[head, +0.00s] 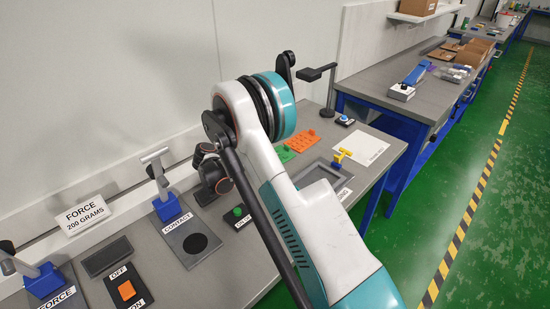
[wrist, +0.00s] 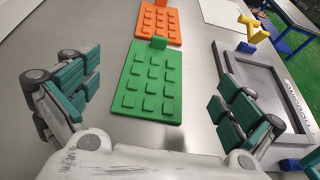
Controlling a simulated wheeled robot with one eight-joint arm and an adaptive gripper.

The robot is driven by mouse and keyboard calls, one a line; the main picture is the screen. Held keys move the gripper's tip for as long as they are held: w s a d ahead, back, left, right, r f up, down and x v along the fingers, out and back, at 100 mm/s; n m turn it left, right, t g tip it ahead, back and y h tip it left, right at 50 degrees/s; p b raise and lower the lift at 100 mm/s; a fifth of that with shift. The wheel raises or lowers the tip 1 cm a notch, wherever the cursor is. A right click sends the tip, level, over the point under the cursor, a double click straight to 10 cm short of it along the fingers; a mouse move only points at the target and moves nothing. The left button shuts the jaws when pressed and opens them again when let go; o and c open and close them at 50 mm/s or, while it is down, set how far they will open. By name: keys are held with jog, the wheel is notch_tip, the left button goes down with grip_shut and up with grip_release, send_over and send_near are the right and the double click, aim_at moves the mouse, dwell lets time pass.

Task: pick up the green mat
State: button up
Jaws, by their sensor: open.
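The green mat (wrist: 150,85) lies flat on the grey bench in the wrist view. It has rows of raised square bumps and an upright green tab at its far edge. My gripper (wrist: 158,98) is open, with its two fingers on either side of the mat's near part and apart from it. No object is between the fingers. In the head view only a small part of the green mat (head: 285,153) shows, past my arm, which covers the rest.
An orange mat (wrist: 158,22) of the same kind lies just beyond the green one. A grey framed tray (wrist: 270,80) is to the right, with a yellow piece (wrist: 254,28) near its far side. A white panel (head: 361,148) lies farther right. Bare bench shows left of the mat.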

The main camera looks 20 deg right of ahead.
jog(key=b+x, duration=0.1)
jog(key=x, duration=0.5)
jog(key=shift+d+f, duration=0.15)
jog(key=shift+r+b+x, duration=0.2)
jog(key=shift+b+x, duration=0.4)
jog(key=shift+x, duration=0.95)
jog(key=shift+r+b+x, duration=0.2)
jog(key=shift+b+x, duration=0.4)
jog(key=shift+x, duration=0.95)
jog(key=shift+w, duration=0.2)
jog(key=c, duration=1.1)
